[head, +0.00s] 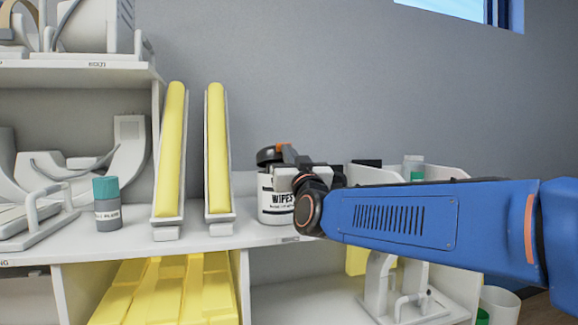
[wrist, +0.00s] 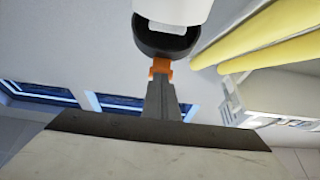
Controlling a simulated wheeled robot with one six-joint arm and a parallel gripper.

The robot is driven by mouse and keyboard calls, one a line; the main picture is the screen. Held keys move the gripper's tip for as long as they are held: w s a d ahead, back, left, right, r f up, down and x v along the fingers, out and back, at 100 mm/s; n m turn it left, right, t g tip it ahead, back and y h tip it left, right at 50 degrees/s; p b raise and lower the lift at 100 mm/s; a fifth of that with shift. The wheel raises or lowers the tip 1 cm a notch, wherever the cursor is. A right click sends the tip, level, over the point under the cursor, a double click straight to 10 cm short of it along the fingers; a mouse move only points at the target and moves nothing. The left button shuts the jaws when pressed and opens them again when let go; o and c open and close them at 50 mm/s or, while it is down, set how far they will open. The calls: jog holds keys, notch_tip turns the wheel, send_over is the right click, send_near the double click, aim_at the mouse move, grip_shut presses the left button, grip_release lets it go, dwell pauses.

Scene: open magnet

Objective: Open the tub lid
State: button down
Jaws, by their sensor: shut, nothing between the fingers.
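The white wipes tub (head: 272,208) stands upright on the shelf, partly hidden behind my arm. Its black lid (head: 268,155) shows above the tub's top and looks raised and tilted. In the wrist view the white tub (wrist: 175,10) is at the top edge, with a dark rounded rim (wrist: 165,42) around something white. My gripper (head: 284,149) is shut and empty, its orange fingertips beside the lid's right edge. In the wrist view the fingertips (wrist: 160,68) meet the dark rim; I cannot tell whether they touch it.
Two upright yellow pads (head: 170,150) (head: 216,150) stand left of the tub. A grey bottle with a teal cap (head: 107,205) is further left. A white bin with bottles (head: 413,168) is behind my arm. Bare shelf lies between the bottle and the pads.

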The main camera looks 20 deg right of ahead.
jog(key=shift+g, duration=0.9)
jog(key=w+r, duration=0.2)
jog(key=r, duration=0.1)
jog(key=w+r, duration=0.2)
jog(key=r, duration=0.1)
jog(key=w+r, duration=0.3)
jog(key=r+x, duration=0.1)
jog(key=x, duration=0.5)
jog(key=shift+w+r, duration=0.15)
dwell(0.4)
